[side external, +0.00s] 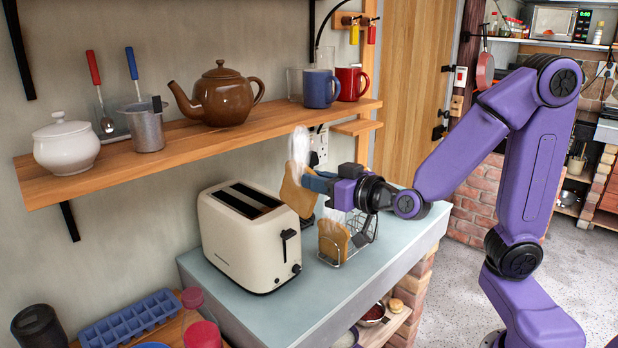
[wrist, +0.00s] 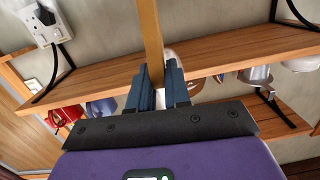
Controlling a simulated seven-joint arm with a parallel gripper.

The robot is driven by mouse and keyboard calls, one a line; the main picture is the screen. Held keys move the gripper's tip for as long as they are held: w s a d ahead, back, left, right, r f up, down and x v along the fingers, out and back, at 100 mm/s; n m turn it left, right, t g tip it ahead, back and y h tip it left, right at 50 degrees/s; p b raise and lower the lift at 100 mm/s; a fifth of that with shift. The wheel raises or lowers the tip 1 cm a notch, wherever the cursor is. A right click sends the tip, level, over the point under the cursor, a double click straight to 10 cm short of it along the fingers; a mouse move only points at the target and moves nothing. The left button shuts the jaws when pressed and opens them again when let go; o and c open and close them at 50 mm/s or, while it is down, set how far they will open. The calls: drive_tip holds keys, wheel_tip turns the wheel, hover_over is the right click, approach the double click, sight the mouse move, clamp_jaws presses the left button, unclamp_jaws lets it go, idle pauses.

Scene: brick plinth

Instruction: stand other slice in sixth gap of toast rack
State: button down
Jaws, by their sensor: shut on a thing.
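My gripper (side external: 318,183) is shut on a slice of toast (side external: 297,194), held up in the air beside the toaster's upper right side. Pale steam rises from the slice. In the wrist view the slice (wrist: 151,38) shows edge-on between the blue fingers of my gripper (wrist: 158,84). The wire toast rack (side external: 366,229) stands on the worktop, below and to the right of the held slice. Another slice (side external: 333,242) stands in the rack at its near left end. The rack's gaps are too small to count, and my gripper partly covers its far part.
The cream toaster (side external: 245,243) stands left of the rack. A wooden shelf (side external: 180,138) runs above, bearing a brown teapot (side external: 222,98), a blue mug (side external: 320,89) and a red mug (side external: 350,84). The worktop (side external: 325,290) is clear in front of the rack.

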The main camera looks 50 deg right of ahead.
drive_tip(key=shift+s+r+g, duration=1)
drive_tip(key=shift+s+g, duration=0.7)
drive_tip(key=shift+s, duration=2.45)
drive_tip(key=shift+w+d+h, duration=0.5)
drive_tip(key=shift+w+d, duration=6.05)
drive_tip(key=shift+d, duration=1.6)
drive_tip(key=s+d+f, duration=0.3)
drive_tip(key=d+f, duration=0.7)
wheel_tip(320, 180, down, 10)
